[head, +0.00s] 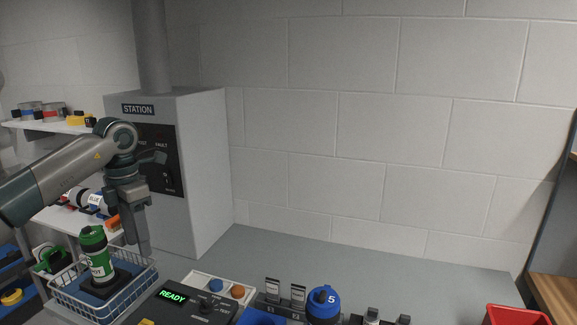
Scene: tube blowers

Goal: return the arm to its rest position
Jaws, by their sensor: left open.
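My left arm comes in from the left, bends at the elbow in front of the grey station cabinet (207,160) and hangs down. My left gripper (137,235) points downward, open, with nothing seen between its fingers. It is just right of a green canister (96,252) with a white band. The canister stands, slightly tilted in view, on a dark and blue block in a white wire basket (120,310). I cannot tell whether the fingers are clear of the basket's back rim. My right gripper is not in view.
A console (178,306) reading READY stands at the front, with a blue and an orange knob behind it. Shelves (52,127) hold small parts at left. A red bin (517,315) is at lower right. The rear counter (330,255) is bare.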

